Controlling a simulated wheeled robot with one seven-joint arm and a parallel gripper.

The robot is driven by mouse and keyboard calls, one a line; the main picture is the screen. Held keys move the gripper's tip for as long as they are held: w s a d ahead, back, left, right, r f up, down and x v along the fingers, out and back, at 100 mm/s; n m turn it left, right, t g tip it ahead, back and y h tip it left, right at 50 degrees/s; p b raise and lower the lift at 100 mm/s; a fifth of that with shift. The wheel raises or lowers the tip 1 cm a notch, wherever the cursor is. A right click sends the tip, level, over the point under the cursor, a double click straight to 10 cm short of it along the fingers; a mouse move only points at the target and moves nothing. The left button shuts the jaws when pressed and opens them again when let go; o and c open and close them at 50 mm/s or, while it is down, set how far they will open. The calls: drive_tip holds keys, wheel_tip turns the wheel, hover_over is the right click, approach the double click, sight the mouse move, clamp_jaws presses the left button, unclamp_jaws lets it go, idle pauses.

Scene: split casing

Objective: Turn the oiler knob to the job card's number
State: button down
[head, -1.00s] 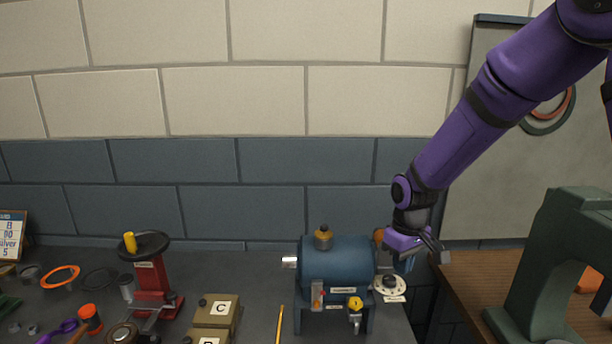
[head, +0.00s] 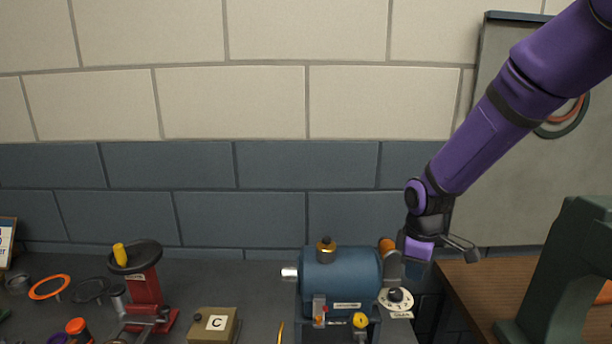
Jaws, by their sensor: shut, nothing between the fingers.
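The oiler knob (head: 395,294) is a small dark knob on a pale round dial at the right end of the blue motor casing (head: 340,274). The dial bears small marks, but the knob's setting is too small to read. A label strip sits just below the dial. My gripper (head: 461,250) is shut and empty, above and to the right of the dial, apart from the knob. The job card (head: 6,244) stands at the far left, mostly cut off by the picture's edge, so its number cannot be read now.
A brown table (head: 478,290) and a green machine (head: 560,275) stand at the right, beyond a gap.

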sight(411, 305)
wheel_tip(411, 305, down, 5)
drive_tip(key=shift+f, duration=0.2)
drive_tip(key=shift+s+f, duration=0.4)
drive_tip(key=shift+s+a, duration=0.1)
idle(1.0)
drive_tip(key=shift+s+d, duration=0.15)
drive_tip(key=shift+d, duration=0.1)
drive_tip(key=shift+r, duration=0.25)
drive_tip(key=shift+w+d+r, duration=0.1)
drive_tip(key=shift+w+r, duration=0.05)
drive_tip(key=shift+r, duration=1.25)
drive_tip(key=shift+w+r, duration=0.15)
drive_tip(key=shift+r, duration=1.25)
